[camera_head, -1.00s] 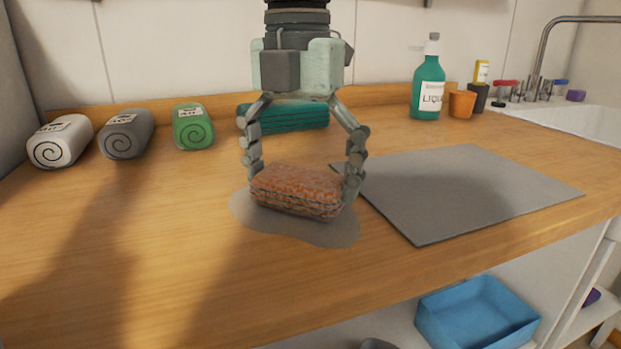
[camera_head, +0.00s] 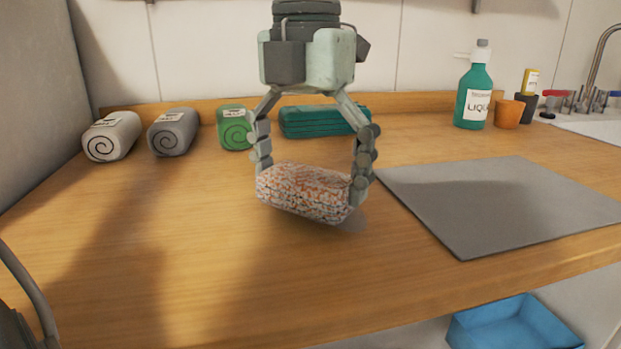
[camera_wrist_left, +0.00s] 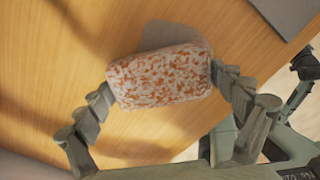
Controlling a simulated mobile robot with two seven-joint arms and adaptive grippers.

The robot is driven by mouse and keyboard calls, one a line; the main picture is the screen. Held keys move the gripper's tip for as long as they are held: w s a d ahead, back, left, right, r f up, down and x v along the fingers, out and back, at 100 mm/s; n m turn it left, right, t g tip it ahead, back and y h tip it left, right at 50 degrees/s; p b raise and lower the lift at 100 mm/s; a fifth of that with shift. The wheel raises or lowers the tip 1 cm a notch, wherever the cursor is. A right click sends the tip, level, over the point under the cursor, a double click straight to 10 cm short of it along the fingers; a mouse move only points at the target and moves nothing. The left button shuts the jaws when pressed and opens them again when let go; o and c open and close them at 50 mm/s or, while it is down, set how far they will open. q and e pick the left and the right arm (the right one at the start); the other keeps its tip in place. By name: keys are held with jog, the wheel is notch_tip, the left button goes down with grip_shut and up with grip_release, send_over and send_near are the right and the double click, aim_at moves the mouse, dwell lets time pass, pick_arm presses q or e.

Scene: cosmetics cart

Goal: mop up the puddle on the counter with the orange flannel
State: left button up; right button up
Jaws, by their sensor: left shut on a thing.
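The orange flannel (camera_head: 303,194) is a folded, thick pad with orange and whitish speckles. My left gripper (camera_head: 310,187) is shut on it, one finger at each end, and it hangs slightly tilted, lower at the right. The flannel also fills the middle of the left wrist view (camera_wrist_left: 160,77). A grey patch of the puddle (camera_head: 357,221) shows at its right end on the wooden counter, and beyond its edge in the left wrist view (camera_wrist_left: 168,34). The flannel hides part of that area. Whether it touches the counter is unclear.
A grey mat (camera_head: 500,205) lies to the right. Rolled white (camera_head: 111,137), grey (camera_head: 173,133) and green (camera_head: 235,128) towels and a folded teal cloth (camera_head: 318,121) lie behind. A green bottle (camera_head: 475,95) and orange cup (camera_head: 509,114) stand back right. The left front counter is clear.

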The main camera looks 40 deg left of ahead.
aim_at(308, 174)
pick_arm(q)
jog(key=shift+r+p, duration=2.35)
jog(key=shift+r, duration=1.2)
jog(key=shift+f, duration=0.25)
notch_tip(308, 174, down, 7)
jog(key=b, duration=0.5)
jog(key=shift+r+b, duration=0.2)
jog(key=shift+b, duration=0.2)
jog(key=shift+f+b, duration=0.5)
jog(key=shift+f, duration=0.1)
jog(key=shift+d, duration=0.1)
jog(key=shift+w+d+p, duration=0.2)
jog(key=shift+w+d, duration=0.75)
jog(key=shift+w, duration=0.2)
jog(key=shift+w+d+p, duration=0.2)
jog(key=shift+w+d, duration=0.75)
jog(key=shift+w, duration=0.15)
notch_tip(308, 174, up, 8)
jog(key=p, duration=0.6)
